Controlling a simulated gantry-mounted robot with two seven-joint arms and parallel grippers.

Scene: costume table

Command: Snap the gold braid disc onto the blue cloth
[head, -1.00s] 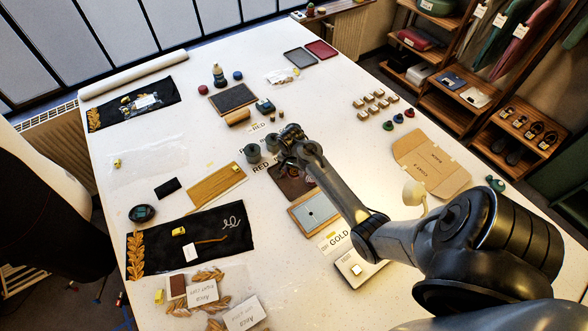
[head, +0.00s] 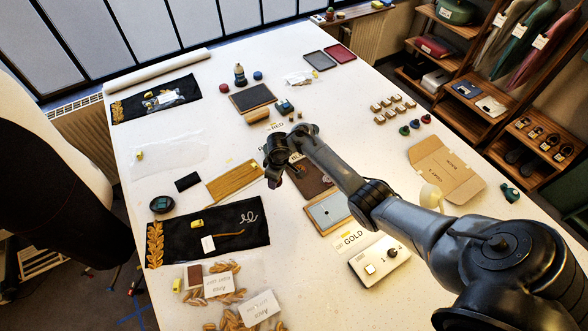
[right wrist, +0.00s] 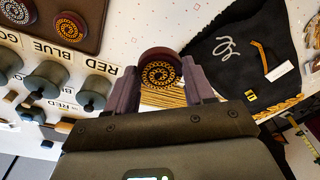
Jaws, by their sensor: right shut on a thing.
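My right gripper (head: 273,181) is shut on a round disc, raised above the table between the ochre strip board and the brown tray. In the right wrist view the disc (right wrist: 160,74) shows a gold spiral braid on dark ground with a reddish-brown rim, between both fingers. A grey-blue panel (head: 330,211) in a wooden frame lies right of the gripper in the head view; I cannot tell whether it is the blue cloth. A dark cloth (head: 190,241) with gold leaf embroidery lies at the front left. My left gripper is not in view.
The brown tray (head: 311,177) holds more braid discs. Grey-green cylinders (right wrist: 50,76) stand beside the RED and BLUE labels. A white box (head: 377,264) with knobs sits by the GOLD label. The ochre strip board (head: 236,183) lies left of the gripper.

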